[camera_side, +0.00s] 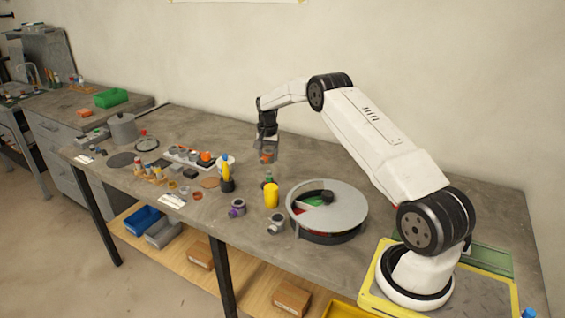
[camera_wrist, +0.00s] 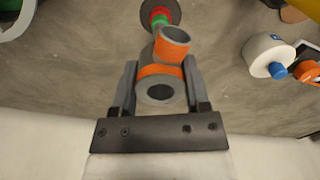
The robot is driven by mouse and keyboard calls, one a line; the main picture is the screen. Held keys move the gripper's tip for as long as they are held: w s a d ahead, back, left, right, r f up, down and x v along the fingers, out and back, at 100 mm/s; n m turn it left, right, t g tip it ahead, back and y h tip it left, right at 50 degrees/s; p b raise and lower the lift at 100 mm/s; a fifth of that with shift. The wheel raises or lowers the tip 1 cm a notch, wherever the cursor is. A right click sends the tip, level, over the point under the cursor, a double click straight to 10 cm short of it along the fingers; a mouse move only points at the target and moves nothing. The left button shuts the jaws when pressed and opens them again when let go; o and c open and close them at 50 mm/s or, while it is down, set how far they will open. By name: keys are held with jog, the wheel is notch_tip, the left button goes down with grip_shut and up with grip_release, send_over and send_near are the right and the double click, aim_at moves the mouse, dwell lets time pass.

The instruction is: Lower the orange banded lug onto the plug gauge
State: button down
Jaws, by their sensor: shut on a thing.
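My gripper (camera_wrist: 160,64) is shut on the orange banded lug (camera_wrist: 160,71), a grey tubular part with orange bands and open round ends. One finger presses on each side of it. In the side view my gripper (camera_side: 267,150) holds the lug (camera_side: 266,158) in the air above the bench. A small upright piece with green and red parts, which looks like the plug gauge (camera_wrist: 160,18), stands beyond the lug in the wrist view, partly hidden by it. In the side view this gauge (camera_side: 269,180) stands below the lug, with a gap between them.
A yellow cylinder (camera_side: 271,196) stands close in front of the gauge. A round grey covered carousel (camera_side: 347,197) is to its right. A purple banded lug (camera_side: 237,208) and a grey fitting (camera_side: 277,224) lie nearer the front edge. A white round container (camera_wrist: 268,55) is at right in the wrist view.

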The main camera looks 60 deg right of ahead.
aim_at(269, 172)
jog(key=shift+f, duration=1.4)
jog(key=shift+f, duration=1.75)
dwell(0.8)
grip_release()
jog(key=shift+r, duration=0.1)
notch_tip(269, 172, up, 9)
dwell(1.4)
dwell(1.0)
